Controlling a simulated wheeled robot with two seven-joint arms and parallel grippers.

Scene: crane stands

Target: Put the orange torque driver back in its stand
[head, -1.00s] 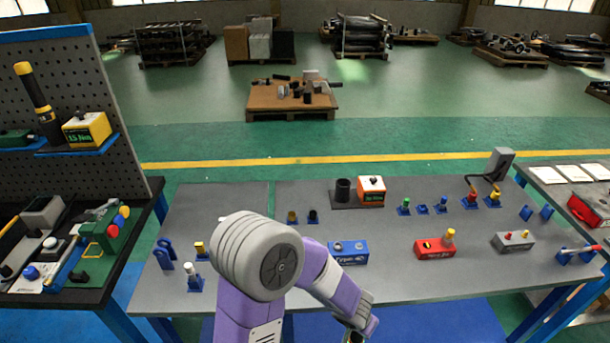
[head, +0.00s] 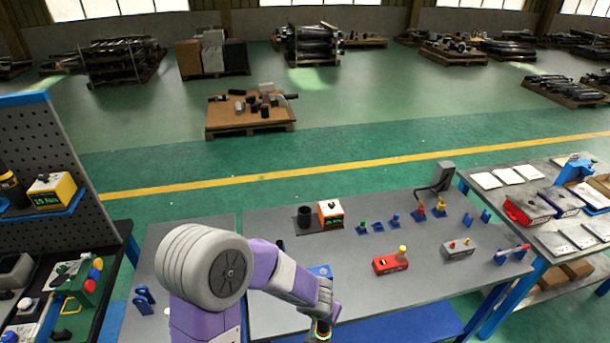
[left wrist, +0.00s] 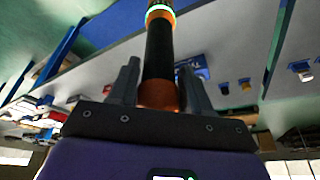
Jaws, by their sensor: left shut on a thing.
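My left gripper (left wrist: 160,78) is shut on the orange torque driver (left wrist: 160,55), which has a black grip, orange parts and a lit green ring. In the head view the driver (head: 322,329) shows only partly at the bottom edge, below my left wrist, near the bench's front edge. The orange box (head: 331,211) with a white top stands towards the back of the grey bench. The black cup (head: 304,217) beside it, on a dark base, is empty as far as I can see. My right gripper is not in view.
On the grey bench (head: 440,285) stand a red box (head: 391,264), a grey box (head: 458,249), a partly hidden blue box (head: 320,271) and several small blue holders. A pegboard stand (head: 35,140) is at the left. Bare bench lies between the red box and the cup.

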